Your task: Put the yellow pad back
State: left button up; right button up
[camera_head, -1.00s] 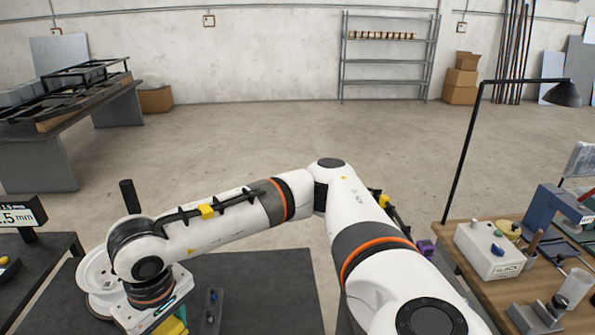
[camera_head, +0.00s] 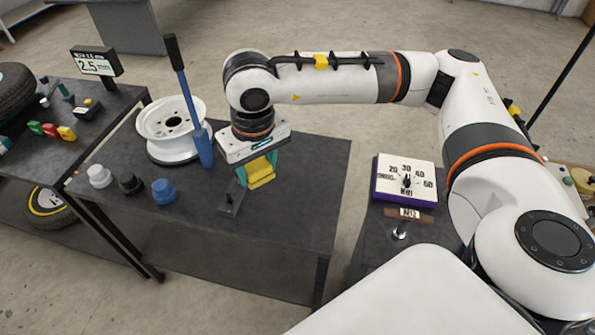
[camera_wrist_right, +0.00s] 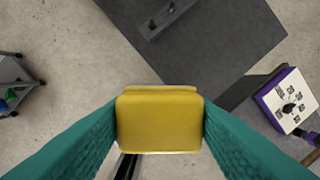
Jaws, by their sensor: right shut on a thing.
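The yellow pad (camera_head: 260,173) is held between the teal fingers of my right gripper (camera_head: 259,165), above the dark workbench (camera_head: 300,165). In the right wrist view the pad (camera_wrist_right: 158,123) fills the space between both fingers, its broad face towards the camera. A small dark fixture with little posts (camera_head: 231,198) stands on the bench just left of and below the gripper; the fixture (camera_wrist_right: 165,18) also shows at the top of the wrist view. The pad appears clear of the bench. My left gripper does not show.
A white wheel hub (camera_head: 172,128) and a blue tool with a tall dark lever (camera_head: 203,145) stand left of the gripper. White, black and blue knobs (camera_head: 163,191) line the bench's left front. A purple-edged dial box (camera_head: 405,180) sits on a separate dark surface to the right.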

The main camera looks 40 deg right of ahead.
jog(key=w+f+b, duration=0.2)
jog(key=w+b, duration=0.2)
jog(key=m+h+b, duration=0.1)
jog(key=m+b, duration=0.8)
jog(key=m, duration=0.1)
send_over(290, 200)
jog(key=shift+g, duration=0.4)
jog(key=f, duration=2.3)
jog(key=shift+s+a+f, duration=0.15)
jog(key=shift+s, duration=0.1)
jog(key=shift+f+p, duration=0.4)
jog(key=shift+f, duration=1.7)
jog(key=o, duration=0.9)
